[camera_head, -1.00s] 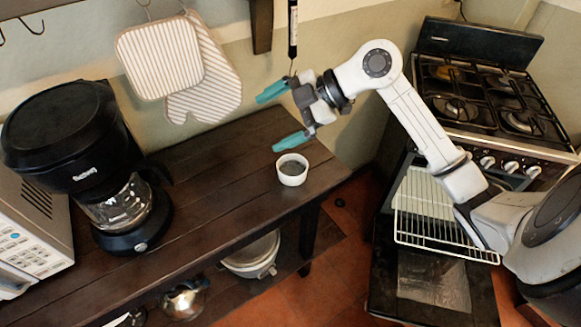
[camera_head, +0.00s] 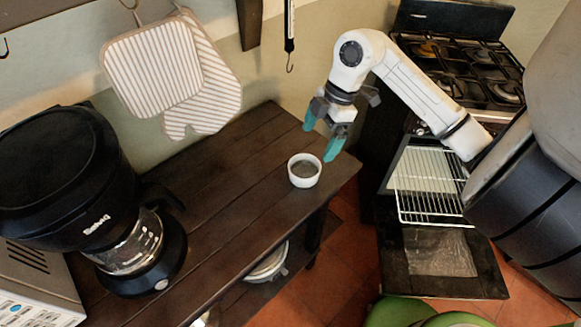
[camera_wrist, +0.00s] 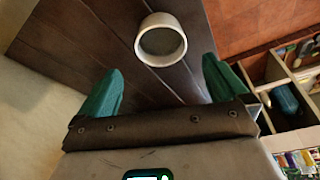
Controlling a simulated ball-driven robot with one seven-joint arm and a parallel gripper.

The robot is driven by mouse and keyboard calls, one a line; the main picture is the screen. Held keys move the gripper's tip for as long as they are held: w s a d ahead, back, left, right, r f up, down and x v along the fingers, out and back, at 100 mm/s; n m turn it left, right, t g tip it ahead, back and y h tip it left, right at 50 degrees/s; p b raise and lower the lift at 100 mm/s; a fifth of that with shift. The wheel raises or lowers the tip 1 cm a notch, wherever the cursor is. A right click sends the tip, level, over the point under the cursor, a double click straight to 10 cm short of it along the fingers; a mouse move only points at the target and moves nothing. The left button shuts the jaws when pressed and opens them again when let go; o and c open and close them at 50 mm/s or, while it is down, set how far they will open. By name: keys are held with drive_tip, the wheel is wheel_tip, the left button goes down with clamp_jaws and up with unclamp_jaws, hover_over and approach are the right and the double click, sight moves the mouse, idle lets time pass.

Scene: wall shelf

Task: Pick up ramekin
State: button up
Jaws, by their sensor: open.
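The ramekin (camera_head: 304,170) is a small white round dish with a dark inside. It stands upright on the dark wooden table (camera_head: 215,215), close to its right end. My gripper (camera_head: 321,142) is open and empty, with its teal fingers pointing down just behind and above the ramekin. In the wrist view the ramekin (camera_wrist: 161,40) lies ahead of the fingertips, between their lines but beyond them. My gripper (camera_wrist: 160,80) shows there with both teal fingers spread wide apart. The fingers do not appear to touch the ramekin.
A black coffee maker (camera_head: 75,185) and a microwave (camera_head: 35,290) stand at the table's left. Striped oven mitts (camera_head: 170,70) hang on the wall behind. A stove with its oven door open (camera_head: 440,255) is at the right. The table between coffee maker and ramekin is clear.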

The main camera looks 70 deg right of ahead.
approach(304, 175)
drive_tip(key=shift+w+a+f+p, duration=0.25)
drive_tip(key=shift+w+f+p, duration=0.05)
drive_tip(key=shift+w+f, duration=0.15)
drive_tip(key=shift+p+x, duration=0.65)
drive_tip(key=shift+x, duration=2.2)
drive_tip(key=shift+a, duration=0.15)
drive_tip(key=shift+c, duration=0.4)
drive_tip(key=shift+r, duration=0.1)
drive_tip(key=c, duration=0.9)
drive_tip(key=shift+o, duration=0.2)
drive_tip(key=shift+r, duration=0.15)
